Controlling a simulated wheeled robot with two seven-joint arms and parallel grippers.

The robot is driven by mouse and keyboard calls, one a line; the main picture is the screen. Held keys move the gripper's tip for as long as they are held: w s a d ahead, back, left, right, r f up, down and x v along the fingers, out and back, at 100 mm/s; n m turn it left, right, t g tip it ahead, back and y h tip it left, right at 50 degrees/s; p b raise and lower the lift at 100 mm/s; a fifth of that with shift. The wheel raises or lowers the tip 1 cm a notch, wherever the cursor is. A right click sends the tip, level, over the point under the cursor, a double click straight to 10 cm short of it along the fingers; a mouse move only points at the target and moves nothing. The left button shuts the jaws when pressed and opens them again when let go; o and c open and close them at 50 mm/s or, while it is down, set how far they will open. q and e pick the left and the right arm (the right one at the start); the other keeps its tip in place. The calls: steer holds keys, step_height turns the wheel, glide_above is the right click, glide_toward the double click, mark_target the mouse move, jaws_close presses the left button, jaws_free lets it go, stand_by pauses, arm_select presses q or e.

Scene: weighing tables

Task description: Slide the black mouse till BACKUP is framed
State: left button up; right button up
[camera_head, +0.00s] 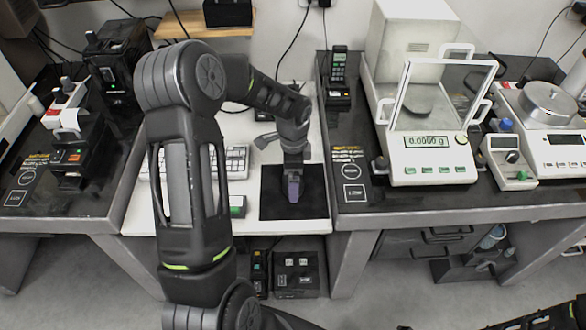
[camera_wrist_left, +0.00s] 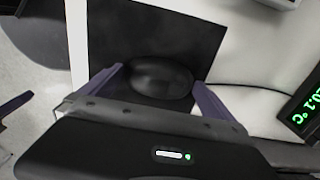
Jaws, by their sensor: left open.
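The black mouse (camera_wrist_left: 160,82) lies on the black mouse mat (camera_wrist_left: 205,28) in the left wrist view. The mat (camera_head: 271,208) also shows on the white middle table in the head view, where my gripper hides the mouse. My left gripper (camera_head: 293,190) points down over the mat. In the left wrist view its two purple-grey fingers (camera_wrist_left: 157,77) stand open, one on each side of the mouse; I cannot tell whether they touch it. No readable BACKUP label or screen frame shows. My right gripper is out of view.
A white keyboard (camera_head: 236,161) lies left of the mat, partly behind my arm. A small device with a green display (camera_head: 238,207) stands near the front edge, left of the mat. A balance (camera_head: 427,150) stands on the right table. White table surface borders the mat.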

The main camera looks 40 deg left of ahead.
arm_select(q)
steer(key=c, duration=1.2)
